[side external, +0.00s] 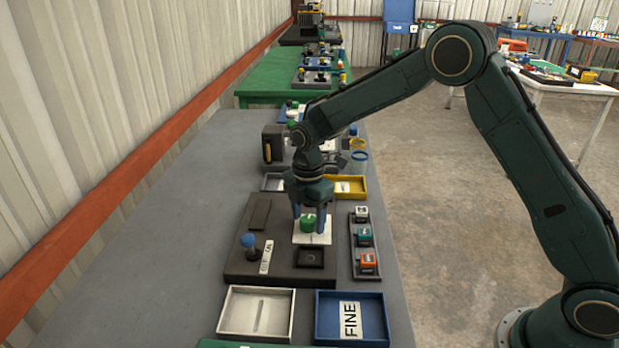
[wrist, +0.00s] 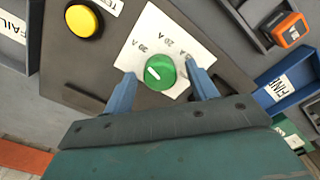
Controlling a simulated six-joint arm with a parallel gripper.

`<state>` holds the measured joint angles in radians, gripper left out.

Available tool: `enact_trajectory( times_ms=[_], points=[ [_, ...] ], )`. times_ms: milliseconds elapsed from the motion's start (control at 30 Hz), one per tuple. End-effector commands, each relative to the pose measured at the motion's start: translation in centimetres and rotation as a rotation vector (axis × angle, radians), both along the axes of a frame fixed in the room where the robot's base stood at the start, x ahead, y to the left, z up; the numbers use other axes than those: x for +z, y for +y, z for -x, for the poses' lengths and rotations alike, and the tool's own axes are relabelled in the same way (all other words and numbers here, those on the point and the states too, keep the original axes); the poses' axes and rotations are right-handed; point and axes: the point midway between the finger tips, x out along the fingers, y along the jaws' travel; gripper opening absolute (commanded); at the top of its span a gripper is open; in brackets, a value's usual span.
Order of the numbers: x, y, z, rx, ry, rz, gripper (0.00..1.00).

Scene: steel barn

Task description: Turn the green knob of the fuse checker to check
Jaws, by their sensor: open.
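The fuse checker (side external: 238,265) is a dark, low box on the grey bench. Its green knob (side external: 307,223) stands on a white plate (side external: 318,239). In the wrist view the knob (wrist: 160,72) has a white pointer mark, directed toward the upper left of the picture. The plate (wrist: 150,28) carries small markings, among them "20 A" and "30 A". My gripper (side external: 308,228) points down over the plate with its blue fingers on either side of the knob. In the wrist view the open gripper (wrist: 159,72) shows gaps between fingers and knob.
A blue-topped post (side external: 249,242) rises from the checker's left side. A yellow button (wrist: 84,21) shows in the wrist view. A rack (side external: 355,232) with colored blocks stands close at right. A white tray (side external: 225,312) and blue FINE tray (side external: 380,318) are in front.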

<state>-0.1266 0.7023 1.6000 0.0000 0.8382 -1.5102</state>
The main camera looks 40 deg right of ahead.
Motion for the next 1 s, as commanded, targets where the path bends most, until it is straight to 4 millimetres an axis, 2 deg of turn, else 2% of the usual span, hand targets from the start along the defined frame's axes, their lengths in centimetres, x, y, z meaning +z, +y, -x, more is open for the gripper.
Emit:
enact_trajectory(
  times_ms=[133, 300, 367, 733, 1000],
  points=[
    [0.00, 0.00, 0.01, 0.000, 0.000, 0.000, 0.56],
    [0.01, 0.00, 0.01, 0.000, 0.001, 0.000, 0.22],
    [0.01, 0.00, 0.01, 0.000, 0.001, 0.000, 0.13],
    [0.03, 0.01, 0.02, -0.037, 0.001, 0.000, 0.13],
    [0.03, 0.03, 0.01, -0.169, 0.001, 0.000, 0.13]
  ],
)
